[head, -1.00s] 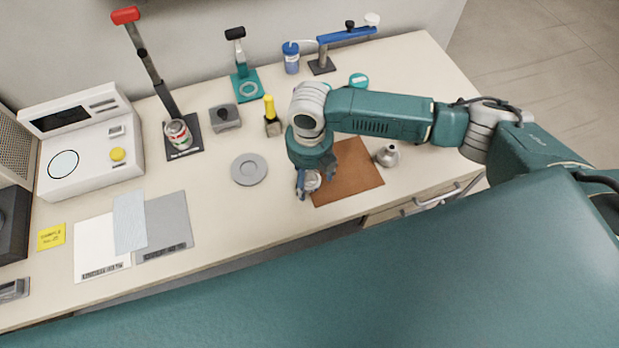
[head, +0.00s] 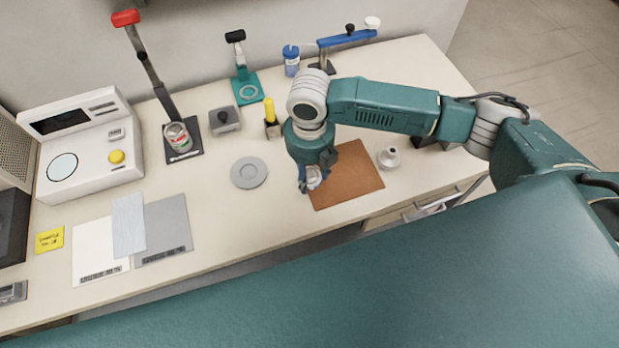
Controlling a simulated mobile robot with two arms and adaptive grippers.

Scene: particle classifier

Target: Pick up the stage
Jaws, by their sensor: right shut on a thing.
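My right gripper (head: 315,179) points down over the left edge of the brown mat (head: 350,183). It is shut on a small, pale metallic round piece, the stage (head: 314,175), which sits between its fingers. The fingers and palm hide part of the stage. It looks raised a little over the table, but the gap beneath it is hard to judge. My left gripper is not in view.
A grey disc (head: 249,172) lies left of the gripper. A small metallic vessel (head: 388,158) stands right of the mat. A yellow-handled tool (head: 270,116), a lever press with a can (head: 177,137) and a white instrument (head: 88,148) stand further left.

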